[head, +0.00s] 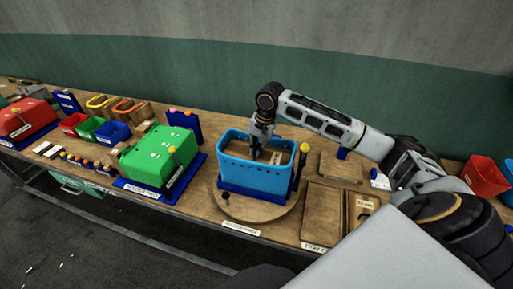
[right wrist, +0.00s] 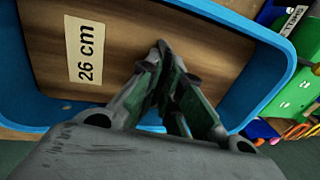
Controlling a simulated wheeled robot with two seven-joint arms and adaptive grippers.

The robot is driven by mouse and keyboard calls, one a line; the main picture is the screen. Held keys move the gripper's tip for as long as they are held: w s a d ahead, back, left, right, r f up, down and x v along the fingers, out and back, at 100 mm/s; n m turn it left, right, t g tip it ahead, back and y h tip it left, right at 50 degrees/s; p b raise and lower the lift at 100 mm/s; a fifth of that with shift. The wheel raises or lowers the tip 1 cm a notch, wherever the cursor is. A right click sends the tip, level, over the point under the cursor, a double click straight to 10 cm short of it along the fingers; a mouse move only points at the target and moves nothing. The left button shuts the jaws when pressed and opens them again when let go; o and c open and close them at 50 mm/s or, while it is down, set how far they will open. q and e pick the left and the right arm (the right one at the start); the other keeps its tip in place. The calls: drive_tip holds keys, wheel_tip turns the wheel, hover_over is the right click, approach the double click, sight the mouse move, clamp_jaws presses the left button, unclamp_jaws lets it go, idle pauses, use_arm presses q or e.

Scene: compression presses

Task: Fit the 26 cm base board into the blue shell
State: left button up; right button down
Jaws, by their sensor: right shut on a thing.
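The blue rim (right wrist: 25,100) surrounds the board there, with a gap at the left. My right gripper (head: 256,157) reaches down into the shell and is shut on the board; its fingers (right wrist: 165,52) hide the gripped spot. Whether the board sits flat at the bottom cannot be told. My left gripper is out of view.
A green press (head: 158,157) stands left of the shell, and a red one (head: 27,118) farther left. Small coloured bins (head: 92,126) lie between them. Flat wooden boards (head: 322,211) lie on the bench to the right. Red and blue containers (head: 484,178) stand at the far right.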

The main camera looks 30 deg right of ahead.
wheel_tip(320, 180, down, 7)
drive_tip(key=shift+f, duration=0.15)
idle(4.4)
